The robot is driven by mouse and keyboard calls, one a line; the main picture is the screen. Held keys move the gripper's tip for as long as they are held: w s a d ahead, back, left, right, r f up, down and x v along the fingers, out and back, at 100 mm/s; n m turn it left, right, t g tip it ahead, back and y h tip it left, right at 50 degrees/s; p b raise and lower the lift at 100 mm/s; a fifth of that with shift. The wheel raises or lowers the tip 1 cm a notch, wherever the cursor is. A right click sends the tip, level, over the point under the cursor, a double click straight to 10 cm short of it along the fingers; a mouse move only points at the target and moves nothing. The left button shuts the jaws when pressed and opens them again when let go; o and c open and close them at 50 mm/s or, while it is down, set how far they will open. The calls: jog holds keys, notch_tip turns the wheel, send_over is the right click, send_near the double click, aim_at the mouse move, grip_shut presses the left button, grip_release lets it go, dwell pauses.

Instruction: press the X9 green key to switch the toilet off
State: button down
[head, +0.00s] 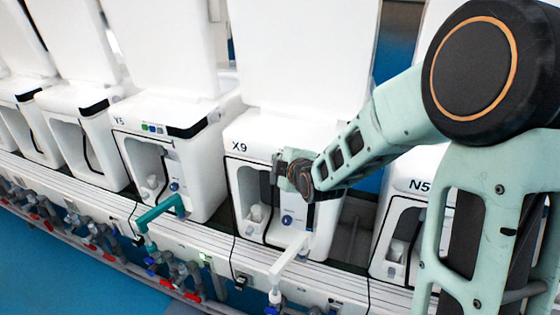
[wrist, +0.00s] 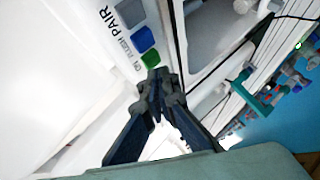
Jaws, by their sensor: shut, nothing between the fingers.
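The X9 toilet (head: 258,130) is a white unit in the middle of the head view, with its X9 label at the front left. My gripper (head: 279,166) is at its front panel and hides the X9 keys there. In the wrist view the green key (wrist: 151,59) sits at the end of a row, beside a blue key (wrist: 142,38) and a grey key (wrist: 130,12). My gripper (wrist: 158,76) is shut and empty. Its fingertips are right beside the green key, overlapping its lower edge in the picture. I cannot tell whether they touch it.
The Y5 toilet (head: 160,110) stands to the left and the N5 toilet (head: 405,195) to the right. A teal pipe arm (head: 160,212) and a white one (head: 290,252) stick out in front. A rail with valves (head: 180,270) runs along the front.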

jog(key=s+a+b, duration=0.2)
jog(key=s, duration=0.3)
jog(key=shift+s, duration=0.35)
dwell(0.4)
